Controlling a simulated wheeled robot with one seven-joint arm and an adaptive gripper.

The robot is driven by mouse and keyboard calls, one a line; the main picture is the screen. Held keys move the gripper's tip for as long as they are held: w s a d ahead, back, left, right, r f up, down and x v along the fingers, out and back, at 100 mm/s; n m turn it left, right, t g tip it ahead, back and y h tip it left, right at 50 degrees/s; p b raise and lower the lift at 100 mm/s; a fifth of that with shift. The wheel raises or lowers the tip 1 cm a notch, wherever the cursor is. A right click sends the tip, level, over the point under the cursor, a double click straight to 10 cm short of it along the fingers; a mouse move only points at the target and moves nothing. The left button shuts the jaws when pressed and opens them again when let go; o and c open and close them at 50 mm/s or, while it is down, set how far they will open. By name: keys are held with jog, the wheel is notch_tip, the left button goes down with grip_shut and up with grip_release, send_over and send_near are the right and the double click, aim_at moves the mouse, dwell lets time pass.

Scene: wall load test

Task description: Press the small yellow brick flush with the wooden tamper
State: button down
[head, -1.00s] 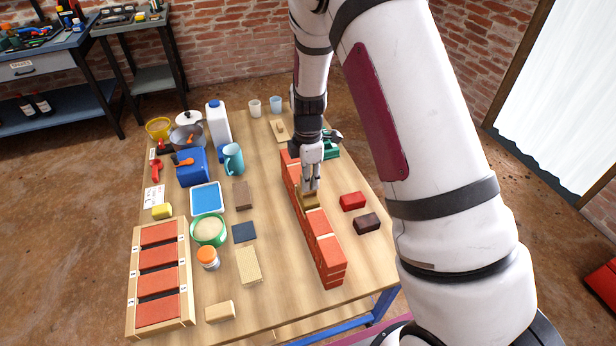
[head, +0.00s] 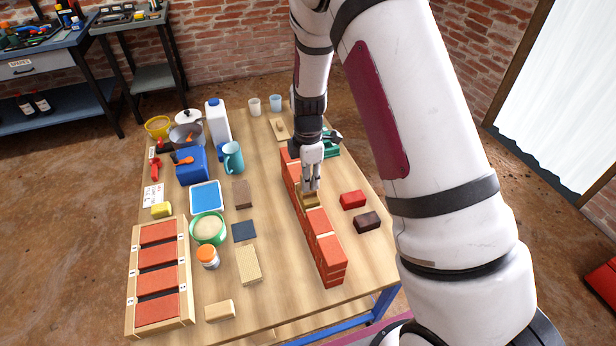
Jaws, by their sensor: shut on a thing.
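A red brick wall (head: 325,247) runs along the right part of the table. The small yellow brick (head: 310,202), ochre in colour, sits in a gap in its top course, between red bricks. My gripper (head: 310,188) points down over this gap, its fingers shut at the yellow brick's top. The fingers hide part of the brick, and I cannot tell whether it is flush. A flat wooden piece with a raised grip, seemingly the tamper (head: 280,129), lies at the back of the table.
A red brick (head: 352,200) and a dark brick (head: 367,222) lie right of the wall. Left of it are a brown block (head: 243,194), a dark pad (head: 244,231) and a tan block (head: 248,265). A wooden rack (head: 187,290) of red bricks stands front left.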

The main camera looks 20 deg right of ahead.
jog(key=shift+f, duration=0.35)
dwell(0.6)
dwell(1.2)
jog(key=shift+r+p, duration=1.3)
jog(key=shift+r, duration=2.25)
